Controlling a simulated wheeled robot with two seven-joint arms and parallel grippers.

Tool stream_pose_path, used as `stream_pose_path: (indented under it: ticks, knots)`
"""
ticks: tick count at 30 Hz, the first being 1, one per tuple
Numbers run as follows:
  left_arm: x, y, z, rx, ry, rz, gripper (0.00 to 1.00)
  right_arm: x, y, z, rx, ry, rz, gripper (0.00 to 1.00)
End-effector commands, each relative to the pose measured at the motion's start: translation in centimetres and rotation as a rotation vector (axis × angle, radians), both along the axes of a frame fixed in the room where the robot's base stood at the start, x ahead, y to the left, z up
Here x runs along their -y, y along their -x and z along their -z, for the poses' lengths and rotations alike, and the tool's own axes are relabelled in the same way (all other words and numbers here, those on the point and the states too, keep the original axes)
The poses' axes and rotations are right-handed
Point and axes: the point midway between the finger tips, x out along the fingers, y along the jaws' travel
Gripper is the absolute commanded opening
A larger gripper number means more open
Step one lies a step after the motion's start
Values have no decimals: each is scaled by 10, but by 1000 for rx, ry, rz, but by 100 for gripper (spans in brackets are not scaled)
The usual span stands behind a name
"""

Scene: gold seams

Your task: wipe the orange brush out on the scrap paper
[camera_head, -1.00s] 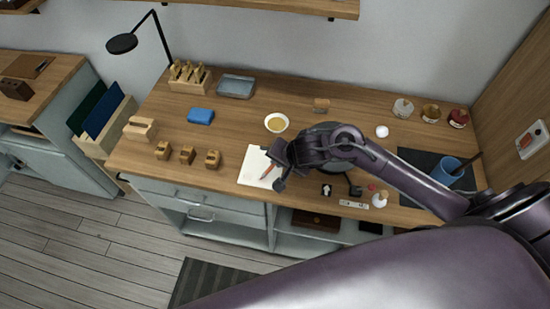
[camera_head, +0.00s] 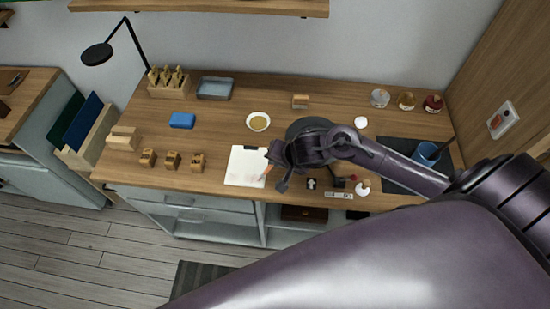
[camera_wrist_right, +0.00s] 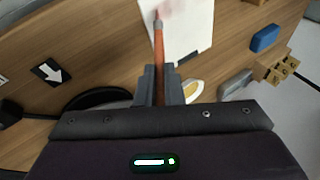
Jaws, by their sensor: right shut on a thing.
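The scrap paper (camera_head: 243,166) is a white sheet lying near the front edge of the bench. My right gripper (camera_head: 277,174) is just right of it. A blurred pinkish-red patch shows on the paper around the tip. I cannot tell whether the bristles touch the paper. My left gripper is not in view.
Several small wooden blocks (camera_head: 172,160) stand left of the paper.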

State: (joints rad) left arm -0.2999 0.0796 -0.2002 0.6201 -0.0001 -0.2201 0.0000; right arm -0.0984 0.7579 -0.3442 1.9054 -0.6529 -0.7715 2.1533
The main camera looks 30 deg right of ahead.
Motion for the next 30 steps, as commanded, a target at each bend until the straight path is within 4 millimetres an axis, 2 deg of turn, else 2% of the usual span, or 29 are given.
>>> stream_pose_path:
  ticks: [1, 7, 30]
  knots:
    - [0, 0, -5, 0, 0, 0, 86, 1, 1, -2, -3, 0, 2, 0]
    - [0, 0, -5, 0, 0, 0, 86, -2, -2, 0, -1, 0, 2, 0]
    - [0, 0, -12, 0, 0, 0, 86, -36, -25, -1, 0, -2, 2, 0]
